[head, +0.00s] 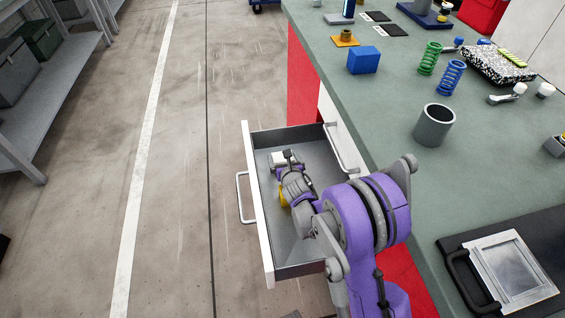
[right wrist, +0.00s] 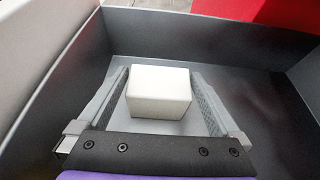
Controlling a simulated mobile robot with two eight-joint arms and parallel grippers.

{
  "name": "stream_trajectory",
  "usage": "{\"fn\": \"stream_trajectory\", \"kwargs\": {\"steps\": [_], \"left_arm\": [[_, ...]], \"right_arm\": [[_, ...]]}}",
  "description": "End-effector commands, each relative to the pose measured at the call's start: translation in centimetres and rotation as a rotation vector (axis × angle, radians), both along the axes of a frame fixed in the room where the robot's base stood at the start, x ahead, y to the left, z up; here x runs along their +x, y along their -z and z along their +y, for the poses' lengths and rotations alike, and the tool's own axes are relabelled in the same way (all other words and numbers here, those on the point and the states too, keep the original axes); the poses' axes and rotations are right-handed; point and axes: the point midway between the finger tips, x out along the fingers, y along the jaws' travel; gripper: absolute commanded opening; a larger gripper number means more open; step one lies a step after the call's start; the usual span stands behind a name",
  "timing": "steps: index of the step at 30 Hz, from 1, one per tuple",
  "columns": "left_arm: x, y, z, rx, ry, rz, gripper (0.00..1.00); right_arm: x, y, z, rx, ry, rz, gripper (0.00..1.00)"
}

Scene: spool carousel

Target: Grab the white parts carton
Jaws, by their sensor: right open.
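The white parts carton (right wrist: 158,95) sits on the grey floor of the open drawer (right wrist: 255,95). In the head view it shows as a small pale block (head: 277,159), partly hidden by my gripper. My right gripper (right wrist: 157,80) is open inside the drawer, with one finger on each side of the carton. Some space shows between the carton and each finger in the right wrist view. My right gripper also shows in the head view (head: 286,163), reaching down into the drawer. My left gripper is not in view.
The drawer walls (head: 262,205) surround my gripper, and the bench (head: 395,110) stands right beside it. On the bench are a grey cup (head: 434,125), a blue block (head: 363,60), coil springs (head: 450,77) and a black tray (head: 458,244).

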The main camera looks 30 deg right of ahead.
Motion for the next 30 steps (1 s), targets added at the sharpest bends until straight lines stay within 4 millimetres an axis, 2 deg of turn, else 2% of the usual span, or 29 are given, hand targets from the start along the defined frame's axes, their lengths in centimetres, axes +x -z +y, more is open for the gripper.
{"fn": "stream_trajectory", "kwargs": {"steps": [7, 14, 17, 27, 30], "left_arm": [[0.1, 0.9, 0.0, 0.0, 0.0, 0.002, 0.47], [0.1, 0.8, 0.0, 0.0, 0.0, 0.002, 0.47], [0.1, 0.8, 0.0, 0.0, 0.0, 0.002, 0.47], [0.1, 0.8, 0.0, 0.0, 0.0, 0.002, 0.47], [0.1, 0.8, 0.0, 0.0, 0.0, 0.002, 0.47]], "right_arm": [[3.3, 1.6, -0.9, 0.001, 0.001, 0.001, 1.0], [3.6, 1.6, -0.9, 0.001, 0.0, 0.0, 1.0], [3.6, 1.5, -0.9, 0.001, 0.0, 0.0, 0.86], [3.6, 1.6, -0.9, 0.001, 0.0, 0.001, 0.24], [3.6, 1.5, -0.9, 0.001, 0.0, 0.0, 0.23]]}}
